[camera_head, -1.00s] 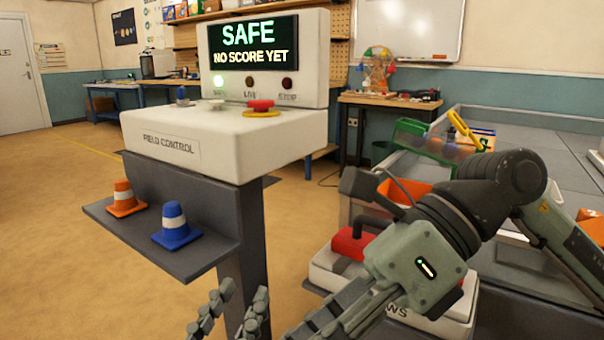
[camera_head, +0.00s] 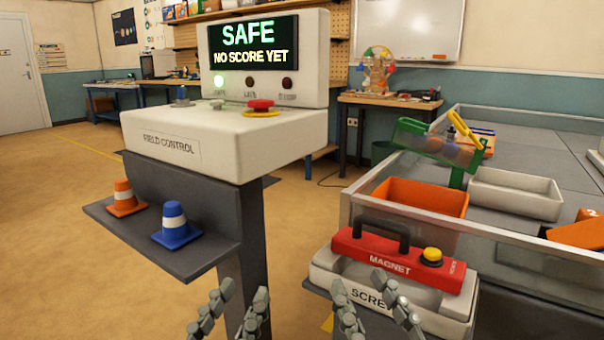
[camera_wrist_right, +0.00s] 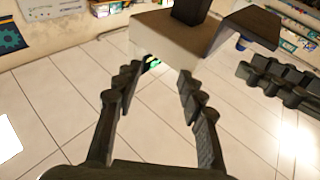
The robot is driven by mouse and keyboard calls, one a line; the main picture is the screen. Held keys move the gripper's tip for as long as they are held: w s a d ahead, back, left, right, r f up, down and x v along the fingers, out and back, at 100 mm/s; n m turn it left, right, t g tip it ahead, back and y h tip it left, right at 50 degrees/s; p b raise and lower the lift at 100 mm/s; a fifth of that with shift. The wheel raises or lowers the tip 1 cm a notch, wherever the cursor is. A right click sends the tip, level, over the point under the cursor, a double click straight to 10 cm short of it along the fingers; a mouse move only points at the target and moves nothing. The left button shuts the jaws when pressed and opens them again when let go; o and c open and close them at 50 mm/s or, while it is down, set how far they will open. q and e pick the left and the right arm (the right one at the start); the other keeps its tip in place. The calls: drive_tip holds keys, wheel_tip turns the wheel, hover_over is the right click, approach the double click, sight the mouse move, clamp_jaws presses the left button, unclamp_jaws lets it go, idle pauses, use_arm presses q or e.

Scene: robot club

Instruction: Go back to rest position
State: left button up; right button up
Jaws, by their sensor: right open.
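My left gripper (camera_head: 245,289) is at the bottom edge of the head view, in front of the control stand's post. Its two dark fingers are apart with nothing between them. My right gripper (camera_head: 357,281) is beside it to the right, fingers pointing up, in front of the white case with the red magnet box on it. It is open and empty. In the right wrist view its fingers (camera_wrist_right: 157,73) stand apart over a tiled floor. Another set of dark fingers shows at that view's right edge.
The field control stand (camera_head: 225,140) reads "SAFE, NO SCORE YET". An orange cone (camera_head: 124,200) and a blue cone (camera_head: 175,228) stand on its shelf. A red magnet box (camera_head: 390,262) lies on a white case (camera_head: 335,268). Behind are an orange bin (camera_head: 420,197) and a white bin (camera_head: 515,193).

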use_arm(q)
drive_tip(key=w+a+f+g+y+p, duration=0.1)
drive_tip(key=a+f+g+y+p, duration=0.2)
drive_tip(key=f, duration=0.6)
drive_tip(key=w+a+f+g+y+p, duration=0.1)
drive_tip(key=a+f+g+p, duration=0.3)
drive_tip(key=f, duration=0.6)
use_arm(e)
drive_tip(key=w+d+f+m+g+h, duration=0.1)
drive_tip(key=d+f+g+h, duration=0.25)
drive_tip(key=f, duration=0.65)
drive_tip(key=d+f+g+h, duration=0.25)
drive_tip(key=f+g, duration=0.25)
drive_tip(key=f, duration=0.5)
use_arm(q)
drive_tip(key=s+a+f+n+g+y+p, duration=0.2)
drive_tip(key=s+a+f+g+y+p, duration=0.2)
drive_tip(key=s+a+f+g, duration=0.5)
drive_tip(key=s+a+f, duration=0.3)
drive_tip(key=s+f, duration=0.1)
drive_tip(key=shift+f+g, duration=0.4)
use_arm(e)
drive_tip(key=s+d+f+m+g+h, duration=0.1)
drive_tip(key=s+d+f+g+h, duration=0.1)
drive_tip(key=s+d+f+g, duration=0.6)
drive_tip(key=s+d+f, duration=0.4)
drive_tip(key=d+f, duration=0.1)
drive_tip(key=f, duration=0.1)
drive_tip(key=shift+g+h, duration=0.35)
drive_tip(key=shift+h, duration=0.05)
